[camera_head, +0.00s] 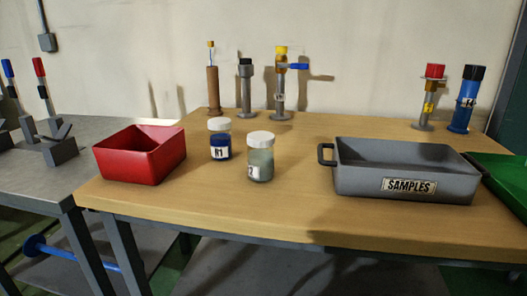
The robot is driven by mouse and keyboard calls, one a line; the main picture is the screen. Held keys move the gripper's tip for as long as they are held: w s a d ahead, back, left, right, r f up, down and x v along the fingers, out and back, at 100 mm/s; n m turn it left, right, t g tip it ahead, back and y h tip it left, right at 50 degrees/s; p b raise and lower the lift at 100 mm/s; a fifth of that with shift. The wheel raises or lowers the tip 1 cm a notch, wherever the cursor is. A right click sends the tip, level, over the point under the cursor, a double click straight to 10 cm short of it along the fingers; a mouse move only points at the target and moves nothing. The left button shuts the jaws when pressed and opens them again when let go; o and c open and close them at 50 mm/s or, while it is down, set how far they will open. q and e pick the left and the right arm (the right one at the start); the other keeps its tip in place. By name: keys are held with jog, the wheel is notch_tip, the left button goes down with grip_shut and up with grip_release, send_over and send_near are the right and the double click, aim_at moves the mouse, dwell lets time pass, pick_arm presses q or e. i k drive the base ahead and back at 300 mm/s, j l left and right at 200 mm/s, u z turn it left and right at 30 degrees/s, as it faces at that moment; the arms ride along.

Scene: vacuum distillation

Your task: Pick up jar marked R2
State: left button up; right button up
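A clear jar with a white lid and pale grey-green contents (260,160) stands upright near the middle of the wooden table. Its label is turned partly to the left; a "2" shows, and the rest is hard to read. Just behind it and to its left stands a second white-lidded jar with dark blue contents, marked R1 (220,140). The two jars are close together in the picture. Neither of my grippers is in view.
A red open bin (140,162) stands left of the jars. A grey tray marked SAMPLES (404,185) stands to the right, with a green container (508,180) beyond it. Several upright fittings line the back edge. The wooden table (225,205) is clear in front of the jars.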

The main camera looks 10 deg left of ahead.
aim_at(260, 162)
jog(key=z, duration=1.65)
jog(key=k+j+z, duration=0.15)
jog(key=j, duration=0.15)
jog(key=j+z, duration=0.2)
jog(key=j, duration=0.15)
jog(key=k+j+z, duration=0.15)
jog(key=j, duration=0.15)
